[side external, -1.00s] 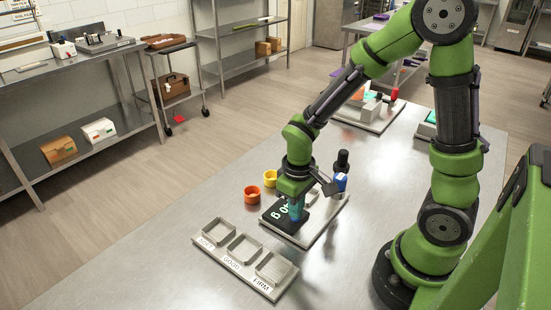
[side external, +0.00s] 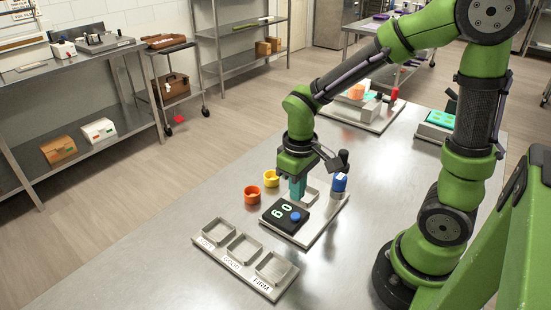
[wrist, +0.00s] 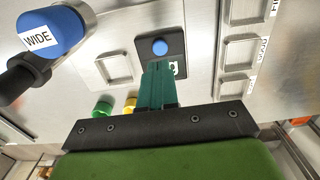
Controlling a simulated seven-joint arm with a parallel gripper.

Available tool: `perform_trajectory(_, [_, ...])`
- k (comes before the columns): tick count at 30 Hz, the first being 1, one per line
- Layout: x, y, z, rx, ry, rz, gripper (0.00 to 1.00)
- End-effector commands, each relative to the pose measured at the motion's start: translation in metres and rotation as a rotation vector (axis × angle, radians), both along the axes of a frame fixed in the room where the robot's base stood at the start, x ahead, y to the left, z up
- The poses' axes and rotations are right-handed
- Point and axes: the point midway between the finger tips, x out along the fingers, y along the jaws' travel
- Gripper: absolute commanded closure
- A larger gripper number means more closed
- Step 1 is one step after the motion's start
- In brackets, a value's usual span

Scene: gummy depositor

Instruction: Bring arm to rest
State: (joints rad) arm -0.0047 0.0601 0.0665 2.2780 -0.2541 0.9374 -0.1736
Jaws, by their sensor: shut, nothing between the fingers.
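My green arm's gripper (side external: 297,188) hangs above the metal plate with the black display unit. Its teal fingers are together and empty; they also show in the wrist view (wrist: 158,84). The black display unit (side external: 274,216) reads what looks like "60" and has a blue button (side external: 295,217). In the wrist view the blue button (wrist: 160,47) lies just beyond the fingertips, which cover part of the display. The fingers appear apart from the unit.
A tray (side external: 225,260) with three compartments, one labelled FIRM, lies in front. A blue-capped object marked WIDE (wrist: 50,32) stands nearby. Another device (side external: 365,105) sits farther back.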

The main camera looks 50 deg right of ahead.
Motion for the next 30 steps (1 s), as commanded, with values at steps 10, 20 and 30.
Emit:
perform_trajectory(10, [-0.01, 0.005, 0.022, 0.055, -0.079, -0.133, 1.0])
perform_trajectory(20, [-0.039, 0.012, 0.112, 0.23, -0.436, -0.331, 1.0])
perform_trajectory(30, [-0.053, 0.013, 0.146, 0.287, -0.591, -0.344, 1.0])
